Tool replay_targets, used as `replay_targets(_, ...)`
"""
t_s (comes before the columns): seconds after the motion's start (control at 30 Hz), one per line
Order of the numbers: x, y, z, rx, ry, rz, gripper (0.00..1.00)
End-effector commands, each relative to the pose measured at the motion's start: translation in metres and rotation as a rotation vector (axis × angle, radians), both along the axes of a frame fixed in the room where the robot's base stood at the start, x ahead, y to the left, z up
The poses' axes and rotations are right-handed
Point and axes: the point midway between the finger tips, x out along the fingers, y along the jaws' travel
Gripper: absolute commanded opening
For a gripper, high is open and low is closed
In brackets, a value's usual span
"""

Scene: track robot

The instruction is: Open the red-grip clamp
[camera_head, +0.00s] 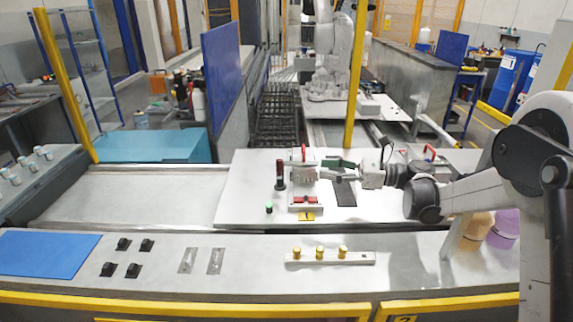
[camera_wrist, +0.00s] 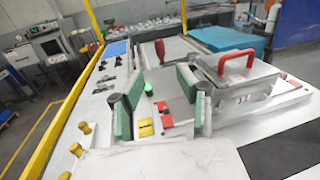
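A dark red upright grip (camera_head: 281,173), which looks like the clamp's, stands on the white table left of my gripper. It also shows in the wrist view (camera_wrist: 160,51), beyond the fingers. The clamp's mechanism is too small to make out. My gripper (camera_head: 330,171) reaches in from the right, low over the table. In the wrist view, my gripper (camera_wrist: 156,97) has its two green-padded fingers spread wide with nothing held between them. The gripper and grip are apart.
A grey box (camera_wrist: 238,80) with a red arched handle (camera_wrist: 237,62) stands close beside the right finger. Red blocks (camera_head: 305,199), a yellow block (camera_head: 307,216) and a green button (camera_head: 268,208) lie nearby. The metal surface (camera_head: 130,198) at left is clear.

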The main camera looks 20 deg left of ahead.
Motion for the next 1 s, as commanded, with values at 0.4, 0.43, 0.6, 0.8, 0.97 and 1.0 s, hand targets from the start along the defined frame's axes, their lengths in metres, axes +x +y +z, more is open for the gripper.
replay_targets(0.4, -0.015, 0.063, 0.003, -0.001, -0.001, 0.003, 0.34)
replay_targets(0.43, -0.017, 0.068, 0.003, -0.001, -0.001, 0.003, 0.34)
replay_targets(0.6, -0.023, 0.098, 0.002, -0.001, -0.002, 0.002, 0.34)
replay_targets(0.8, -0.029, 0.122, 0.002, -0.001, -0.002, 0.0, 0.34)
replay_targets(0.97, -0.03, 0.131, 0.001, -0.001, -0.002, 0.0, 0.34)
replay_targets(1.0, -0.03, 0.131, 0.001, -0.001, -0.002, -0.001, 0.34)
